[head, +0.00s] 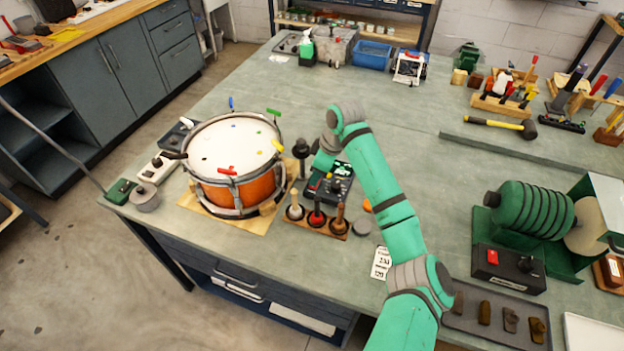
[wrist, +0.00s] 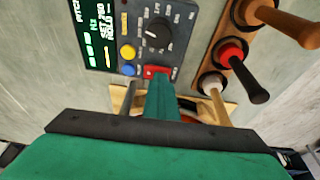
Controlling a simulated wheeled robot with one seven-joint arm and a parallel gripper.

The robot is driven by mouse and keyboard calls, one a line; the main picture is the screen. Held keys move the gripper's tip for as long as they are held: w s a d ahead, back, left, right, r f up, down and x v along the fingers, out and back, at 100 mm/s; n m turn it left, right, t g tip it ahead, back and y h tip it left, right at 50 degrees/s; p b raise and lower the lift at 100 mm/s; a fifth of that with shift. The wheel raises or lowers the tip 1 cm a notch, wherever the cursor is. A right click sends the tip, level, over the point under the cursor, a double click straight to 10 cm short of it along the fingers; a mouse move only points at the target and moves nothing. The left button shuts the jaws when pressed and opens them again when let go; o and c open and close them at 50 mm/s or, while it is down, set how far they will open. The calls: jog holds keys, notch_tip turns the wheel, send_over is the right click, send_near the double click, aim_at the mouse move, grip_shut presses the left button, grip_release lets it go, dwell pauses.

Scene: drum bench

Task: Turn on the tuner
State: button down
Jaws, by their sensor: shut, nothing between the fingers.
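The tuner is a dark box (wrist: 180,38) with a screen, a round black knob (wrist: 158,33), yellow and blue buttons and a red switch (wrist: 157,71) at its near edge. Its screen (wrist: 95,30) shows bright green text and marks. In the head view my gripper (head: 314,183) is over the tuner's left side.
An orange drum (head: 240,190) stands left of the tuner. A wooden rack (head: 325,224) with several upright handled tools is close in front of it. A dark knobbed post (head: 301,150) stands just behind.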

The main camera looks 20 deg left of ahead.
jog(key=shift+w+d, duration=0.1)
jog(key=shift+w, duration=0.25)
jog(key=shift+w+d+r, duration=0.1)
jog(key=shift+d, duration=0.2)
jog(key=shift+a, duration=0.3)
jog(key=shift+r, duration=0.55)
jog(key=s+v, duration=0.2)
jog(key=v, duration=1)
jog(key=shift+a+r, duration=0.15)
jog(key=shift+r, duration=0.25)
jog(key=shift+s, duration=0.1)
